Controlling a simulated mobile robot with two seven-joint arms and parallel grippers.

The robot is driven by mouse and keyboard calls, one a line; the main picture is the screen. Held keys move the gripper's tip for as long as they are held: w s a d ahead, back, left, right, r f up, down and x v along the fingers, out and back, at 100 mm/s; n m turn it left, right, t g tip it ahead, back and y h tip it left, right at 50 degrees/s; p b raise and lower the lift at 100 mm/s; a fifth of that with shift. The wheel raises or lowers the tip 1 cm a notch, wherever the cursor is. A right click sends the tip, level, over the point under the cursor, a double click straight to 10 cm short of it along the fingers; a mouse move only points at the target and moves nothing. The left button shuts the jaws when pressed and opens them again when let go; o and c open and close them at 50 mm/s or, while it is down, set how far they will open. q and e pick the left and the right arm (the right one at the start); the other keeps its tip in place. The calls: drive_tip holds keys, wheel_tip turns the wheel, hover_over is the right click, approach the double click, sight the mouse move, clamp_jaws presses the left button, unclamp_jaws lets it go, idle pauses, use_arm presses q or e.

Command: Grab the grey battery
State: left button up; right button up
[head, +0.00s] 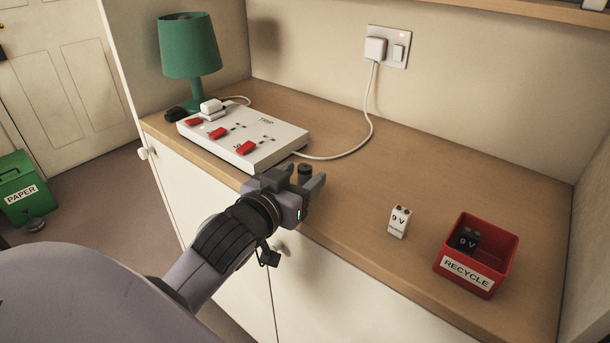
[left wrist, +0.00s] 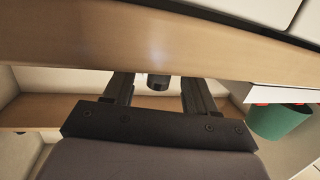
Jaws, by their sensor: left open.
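A pale grey-white battery marked "9 V" (head: 399,222) stands upright on the wooden counter, left of the red box. A black battery marked "9 V" (head: 467,240) is inside that box. A short dark cylinder (head: 305,171) shows at my left gripper (head: 299,180); I cannot tell for sure what it is. In the left wrist view this dark cylinder (left wrist: 157,84) appears between the two fingers of the left gripper (left wrist: 158,92), with gaps on both sides. The left gripper is open, at the counter's front edge. My right gripper is not in view.
The red box labelled "RECYCLE" (head: 465,281) stands at the right. A white power strip with red switches (head: 284,148) and a green lamp (head: 189,50) stand at the left. A white cable (head: 369,105) runs to the wall socket. The counter's middle (head: 440,165) is clear.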

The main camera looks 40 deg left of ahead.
use_arm(q)
drive_tip(key=shift+x, duration=1)
clamp_jaws()
